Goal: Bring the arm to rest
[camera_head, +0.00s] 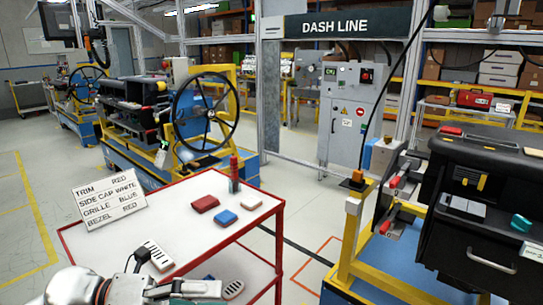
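My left arm comes in at the bottom left, low over the near edge of the red-framed table (172,222). Its gripper (185,291) is at the bottom edge of the picture and partly cut off. A teal piece shows at its end, and I cannot tell whether this is part of the gripper or something in it. I cannot see whether the fingers are open or shut. My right gripper is not in view.
On the table are a trim card (108,204), red block (205,203), blue block (226,217), pale block (251,201), red-topped tool (234,175) and slotted white part (155,255). A dark dashboard module (480,240) stands right on a yellow-framed stand (350,245).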

